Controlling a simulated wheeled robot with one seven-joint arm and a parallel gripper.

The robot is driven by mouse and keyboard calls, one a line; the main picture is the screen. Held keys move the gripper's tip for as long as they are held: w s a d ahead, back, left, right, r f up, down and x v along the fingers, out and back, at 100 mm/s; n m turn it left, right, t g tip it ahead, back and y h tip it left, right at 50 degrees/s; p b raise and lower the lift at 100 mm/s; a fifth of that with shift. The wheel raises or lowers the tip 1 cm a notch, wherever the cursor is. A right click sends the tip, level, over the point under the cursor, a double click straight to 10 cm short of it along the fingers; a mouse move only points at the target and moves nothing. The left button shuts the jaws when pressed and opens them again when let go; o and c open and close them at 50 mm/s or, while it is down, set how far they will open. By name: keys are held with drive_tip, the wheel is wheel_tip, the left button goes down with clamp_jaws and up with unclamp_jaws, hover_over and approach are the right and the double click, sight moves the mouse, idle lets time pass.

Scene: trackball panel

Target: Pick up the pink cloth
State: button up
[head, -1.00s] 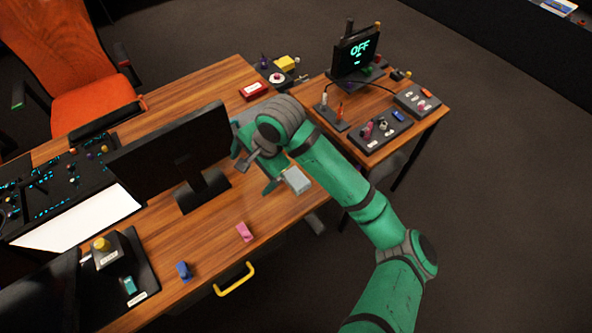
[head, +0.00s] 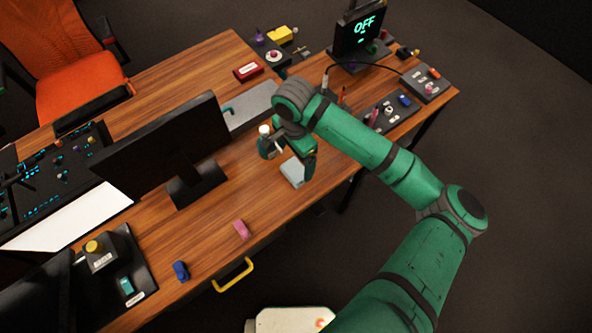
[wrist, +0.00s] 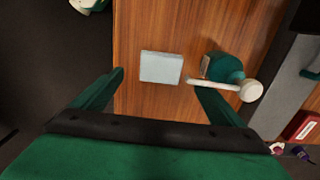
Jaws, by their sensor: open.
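A small pink item (head: 241,229), the only loose pink thing I see on the desktop, lies near the desk's front edge, left of my gripper (head: 296,150). It is too small to tell its fabric. It is not visible in the wrist view. My gripper (wrist: 160,92) is open and empty, pointing down above the desk. A pale blue-grey block (wrist: 161,68) lies on the wood beyond and between the fingertips; it also shows in the head view (head: 292,172), partly hidden by the gripper.
A green bottle with a white top (wrist: 225,68) stands close to one finger. A monitor (head: 175,140) stands left of the arm. A blue item (head: 180,271) lies left of the pink one, and a yellow handle (head: 233,275) juts from the desk front. Wood around the pink item is clear.

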sight(294, 171)
drive_tip(key=shift+f, duration=3.5)
drive_tip(key=c, duration=1.2)
drive_tip(key=shift+r, duration=0.15)
drive_tip(key=shift+r, duration=0.6)
wheel_tip(294, 171, up, 2)
drive_tip(key=shift+r, duration=0.15)
drive_tip(key=s+d, duration=1)
drive_tip(key=s, duration=0.4)
drive_tip(key=shift+s+d, duration=0.3)
